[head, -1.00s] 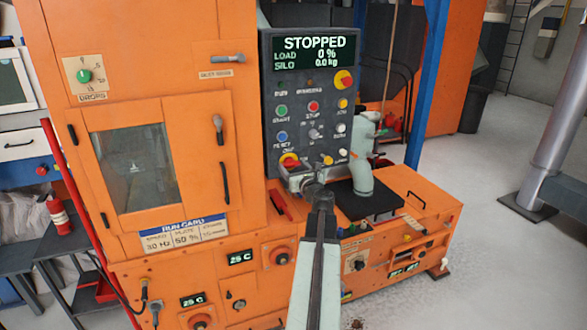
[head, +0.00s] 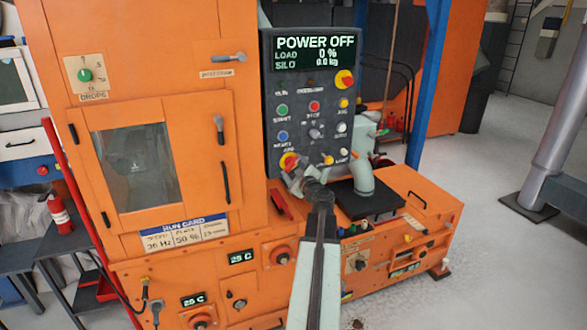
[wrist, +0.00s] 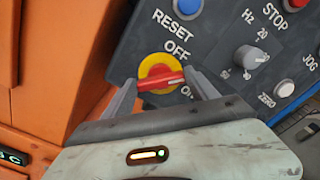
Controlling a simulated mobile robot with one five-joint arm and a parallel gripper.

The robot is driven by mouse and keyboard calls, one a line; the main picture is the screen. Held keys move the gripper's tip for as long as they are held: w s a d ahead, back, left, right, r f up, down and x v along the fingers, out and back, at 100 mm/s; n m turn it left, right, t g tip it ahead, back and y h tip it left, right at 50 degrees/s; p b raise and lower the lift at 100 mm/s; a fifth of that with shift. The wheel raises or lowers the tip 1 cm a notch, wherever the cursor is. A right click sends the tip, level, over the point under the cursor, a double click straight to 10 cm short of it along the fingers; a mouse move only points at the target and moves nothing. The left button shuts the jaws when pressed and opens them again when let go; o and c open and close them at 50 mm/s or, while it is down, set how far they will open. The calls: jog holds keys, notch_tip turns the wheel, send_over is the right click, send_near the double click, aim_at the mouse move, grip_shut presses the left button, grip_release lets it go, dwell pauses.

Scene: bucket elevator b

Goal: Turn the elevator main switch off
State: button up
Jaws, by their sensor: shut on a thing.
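The main switch (wrist: 161,78) is a red rotary handle on a yellow round plate, low on the left of the grey control panel. In the wrist view its handle lies nearly level, tilted slightly, with OFF printed above it and a second label partly hidden below right. My gripper (wrist: 159,84) has a finger on each side and is shut on the red handle. In the head view my gripper (head: 298,178) reaches the switch (head: 289,161) and hides its lower part. The panel display (head: 315,50) reads POWER OFF, load 0 % and silo 0.0 kg.
Reset (wrist: 187,8), stop and jog buttons and a Hz knob (wrist: 246,57) sit close to the switch. The orange cabinet (head: 240,130) stands left of the panel. A pale pipe (head: 363,178) rises from the black plate to the right of my gripper.

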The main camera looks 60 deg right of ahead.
jog(key=n, duration=0.4)
jog(key=shift+a+f+n, duration=0.1)
jog(key=shift+n, duration=0.2)
jog(key=n, duration=0.4)
jog(key=shift+n, duration=0.3)
jog(key=o, duration=1.4)
jog(key=shift+w, duration=0.1)
jog(key=shift+c, duration=0.2)
jog(key=v, duration=0.7)
jog(key=shift+s+a, duration=0.25)
jog(key=shift+s, duration=0.05)
jog(key=shift+f, duration=0.1)
